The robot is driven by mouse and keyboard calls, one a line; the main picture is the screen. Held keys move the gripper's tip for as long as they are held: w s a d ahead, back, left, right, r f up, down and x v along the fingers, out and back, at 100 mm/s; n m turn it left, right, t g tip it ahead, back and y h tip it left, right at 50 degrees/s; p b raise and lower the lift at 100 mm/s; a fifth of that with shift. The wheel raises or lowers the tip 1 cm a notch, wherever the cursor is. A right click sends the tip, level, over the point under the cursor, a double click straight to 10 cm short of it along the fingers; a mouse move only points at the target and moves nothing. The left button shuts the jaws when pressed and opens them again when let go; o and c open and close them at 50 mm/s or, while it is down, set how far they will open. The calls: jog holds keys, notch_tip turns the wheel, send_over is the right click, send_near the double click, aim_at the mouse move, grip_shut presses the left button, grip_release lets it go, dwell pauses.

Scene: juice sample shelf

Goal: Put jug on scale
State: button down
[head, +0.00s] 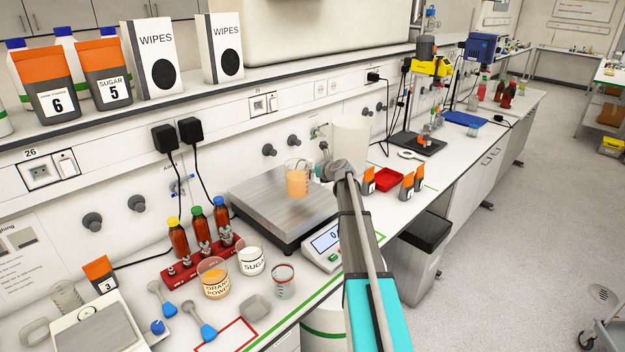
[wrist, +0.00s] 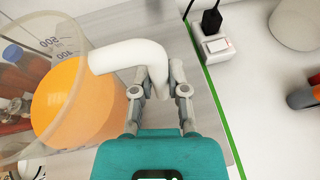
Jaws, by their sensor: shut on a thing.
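The jug (head: 297,182) is clear, with orange juice in its lower part and a white handle (wrist: 130,53). It is upright over the right rear part of the scale's steel plate (head: 265,205). I cannot tell whether its base touches the plate. My gripper (head: 328,170) is to the right of the jug, shut on the handle, as the wrist view (wrist: 160,85) shows. The scale's display (head: 326,238) is at its front right; its reading is too small to make out.
A tall white container (head: 350,142) stands just behind my gripper. A red tray (head: 388,180) and orange-topped pouches (head: 407,187) are to the right. A red bottle rack (head: 200,262), an orange powder beaker (head: 213,280) and a sugar beaker (head: 251,262) stand left and in front of the scale.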

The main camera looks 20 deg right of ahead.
aim_at(312, 177)
jog(key=shift+w+f+b, duration=0.4)
jog(key=shift+f+b, duration=0.4)
jog(key=shift+f, duration=0.05)
jog(key=shift+f+b, duration=1.15)
jog(key=c, duration=0.6)
grip_release()
jog(key=shift+c, duration=0.2)
jog(key=shift+r, duration=0.1)
jog(key=p+v, duration=0.4)
jog(key=v, duration=0.8)
jog(key=shift+p, duration=0.3)
jog(key=shift+a, duration=0.1)
